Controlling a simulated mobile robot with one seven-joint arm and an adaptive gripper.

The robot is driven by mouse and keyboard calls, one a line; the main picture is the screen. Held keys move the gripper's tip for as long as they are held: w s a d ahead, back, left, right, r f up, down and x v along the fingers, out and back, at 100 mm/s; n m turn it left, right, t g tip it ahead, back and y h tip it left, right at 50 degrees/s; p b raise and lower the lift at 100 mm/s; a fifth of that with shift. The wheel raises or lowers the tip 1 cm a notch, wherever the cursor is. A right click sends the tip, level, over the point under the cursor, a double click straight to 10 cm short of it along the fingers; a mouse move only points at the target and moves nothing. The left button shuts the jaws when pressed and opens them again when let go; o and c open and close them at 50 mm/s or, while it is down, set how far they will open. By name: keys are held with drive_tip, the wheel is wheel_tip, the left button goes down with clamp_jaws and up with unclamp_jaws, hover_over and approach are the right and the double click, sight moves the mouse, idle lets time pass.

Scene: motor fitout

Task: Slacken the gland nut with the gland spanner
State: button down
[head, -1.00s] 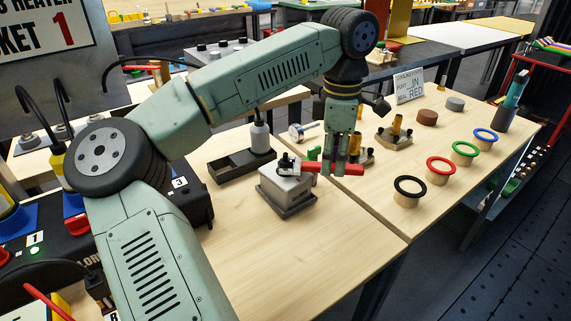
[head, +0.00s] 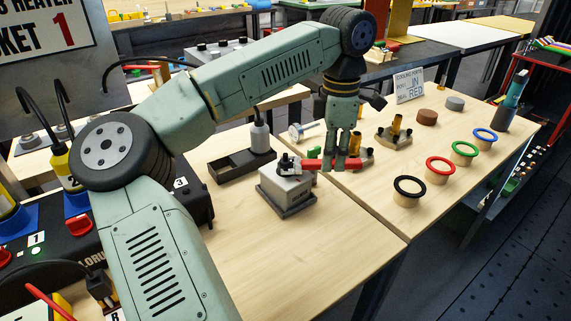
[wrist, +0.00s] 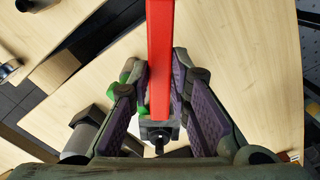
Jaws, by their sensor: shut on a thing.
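The gland spanner (head: 318,164) has a red handle and a dark head. Its head sits over the top of a small grey box (head: 284,190), where the gland nut is hidden or too small to make out. The handle sticks out level to the right. My gripper (head: 341,163) points down and is shut on the handle, right of the box. In the wrist view the red spanner handle (wrist: 160,50) runs from the top edge down between the two fingers (wrist: 163,75).
A dark tray (head: 235,168) lies behind the box to the left. Brass fittings on stands (head: 394,137) are close behind my gripper. Black (head: 410,187), red, green and blue rings stand along the right edge. The table front is clear.

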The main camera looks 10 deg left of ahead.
drive_tip(key=shift+w+n, duration=0.25)
drive_tip(key=shift+n, duration=0.05)
drive_tip(key=shift+w, duration=0.1)
drive_tip(key=shift+w+a+n, duration=0.2)
drive_tip(key=shift+w+n, duration=0.15)
drive_tip(key=shift+n, duration=0.25)
drive_tip(key=shift+d, duration=0.15)
idle(0.7)
drive_tip(key=w+d+r+p, duration=0.1)
drive_tip(key=d+r+p, duration=0.2)
drive_tip(key=r+p, duration=0.3)
drive_tip(key=shift+w+d+p, duration=0.2)
drive_tip(key=shift+d+p, duration=0.05)
drive_tip(key=shift+p, duration=0.05)
idle(1.3)
